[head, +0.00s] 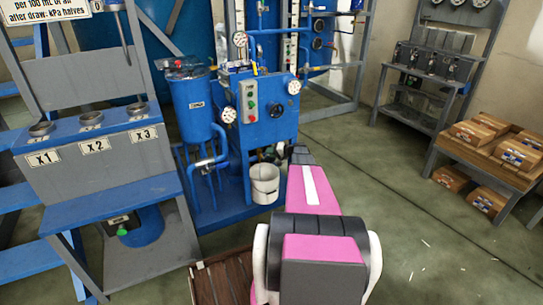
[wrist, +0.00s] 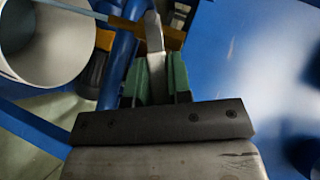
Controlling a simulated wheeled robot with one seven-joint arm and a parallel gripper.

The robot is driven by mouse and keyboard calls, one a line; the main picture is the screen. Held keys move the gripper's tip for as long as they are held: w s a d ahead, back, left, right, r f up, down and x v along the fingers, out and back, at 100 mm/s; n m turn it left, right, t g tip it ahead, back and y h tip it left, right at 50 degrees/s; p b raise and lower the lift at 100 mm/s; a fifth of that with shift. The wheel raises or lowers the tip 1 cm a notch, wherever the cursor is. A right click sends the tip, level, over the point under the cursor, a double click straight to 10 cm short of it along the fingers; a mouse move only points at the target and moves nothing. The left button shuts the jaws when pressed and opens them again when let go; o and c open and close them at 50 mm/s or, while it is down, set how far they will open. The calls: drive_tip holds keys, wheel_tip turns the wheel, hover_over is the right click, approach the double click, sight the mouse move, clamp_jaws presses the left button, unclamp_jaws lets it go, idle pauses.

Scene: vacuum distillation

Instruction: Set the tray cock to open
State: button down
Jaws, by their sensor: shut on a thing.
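In the wrist view my gripper (wrist: 159,72) has its two green-padded fingers closed around a flat silver lever (wrist: 153,32), which seems to be the handle of the tray cock. The lever sticks out beyond the fingertips, and its lower part is hidden between the pads. A brass-coloured piece (wrist: 172,38) lies behind the lever, beside a blue pipe (wrist: 122,50). In the head view my pink arm reaches to the blue distillation unit (head: 270,125) and hides most of the cock. The cock's exact setting cannot be told.
A white bucket (head: 265,185) stands in front of the unit, and it also shows close to my gripper in the wrist view (wrist: 40,50). A blue-grey stand (head: 95,150) is at left. Boxes lie on a wooden-topped table (head: 470,152) at right.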

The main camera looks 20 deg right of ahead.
sight(260, 153)
drive_tip(key=shift+s+a+r+n+h, duration=0.15)
drive_tip(key=shift+a+r+n+h, duration=0.3)
drive_tip(key=shift+r+n+h, duration=0.45)
drive_tip(key=shift+a+r+n+g+h, duration=0.15)
drive_tip(key=shift+a+n+g+h, duration=0.3)
drive_tip(key=shift+h, duration=0.75)
drive_tip(key=h, duration=0.1)
drive_tip(key=a+n+h, duration=0.1)
drive_tip(key=shift+a+r+n+h, duration=0.25)
drive_tip(key=shift+r+h, duration=0.05)
drive_tip(key=shift+a+n+h, duration=0.55)
drive_tip(key=shift+n+h, duration=0.05)
drive_tip(key=shift+h, duration=0.6)
drive_tip(key=c, duration=1)
unclamp_jaws()
drive_tip(key=shift+c, duration=0.2)
drive_tip(key=shift+s+r, duration=0.1)
drive_tip(key=v, duration=1)
drive_tip(key=shift+s+r, duration=0.2)
drive_tip(key=shift+s, duration=0.05)
